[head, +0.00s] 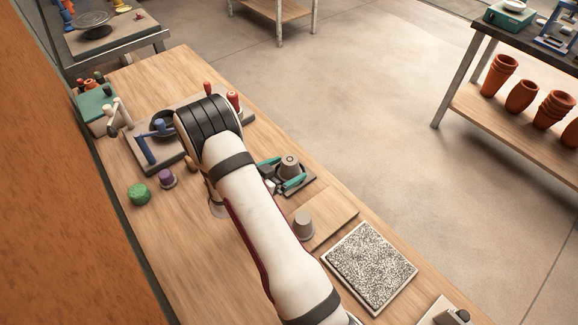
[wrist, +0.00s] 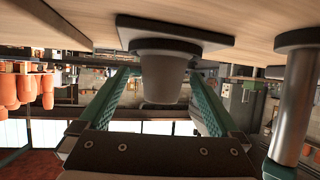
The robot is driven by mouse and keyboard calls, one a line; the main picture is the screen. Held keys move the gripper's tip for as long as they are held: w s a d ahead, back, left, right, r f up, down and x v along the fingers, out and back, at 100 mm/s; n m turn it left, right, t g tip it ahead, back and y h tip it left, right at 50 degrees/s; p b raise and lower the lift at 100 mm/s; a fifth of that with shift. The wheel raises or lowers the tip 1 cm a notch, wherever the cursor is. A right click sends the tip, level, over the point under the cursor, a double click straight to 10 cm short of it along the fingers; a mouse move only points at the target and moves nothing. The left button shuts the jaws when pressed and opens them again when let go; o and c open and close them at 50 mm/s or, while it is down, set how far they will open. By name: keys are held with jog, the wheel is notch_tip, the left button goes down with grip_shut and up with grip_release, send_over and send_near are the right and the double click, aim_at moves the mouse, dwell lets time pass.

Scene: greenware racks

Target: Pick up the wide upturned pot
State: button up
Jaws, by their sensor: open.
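The wide upturned pot (head: 289,167) is grey and stands rim down on a dark square slab (head: 313,179). In the wrist view, which is upside down, the pot (wrist: 164,75) hangs from the slab (wrist: 176,35) with its narrow end lower in the picture. My gripper (head: 287,172) is open, level with the pot. Its teal fingers (wrist: 163,84) reach along both sides of it, and I see no clear contact.
The wooden board (head: 333,222) and a speckled tray (head: 369,267) lie along the table's front edge. A purple-topped pot (head: 167,179) and green lump (head: 139,194) stand left of my arm. A grey post (wrist: 293,105) stands close on the wrist view's right.

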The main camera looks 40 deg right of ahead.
aim_at(296, 162)
jog(key=x, duration=0.5)
jog(key=shift+w+d+r, duration=0.2)
jog(key=shift+w, duration=0.05)
grip_shut()
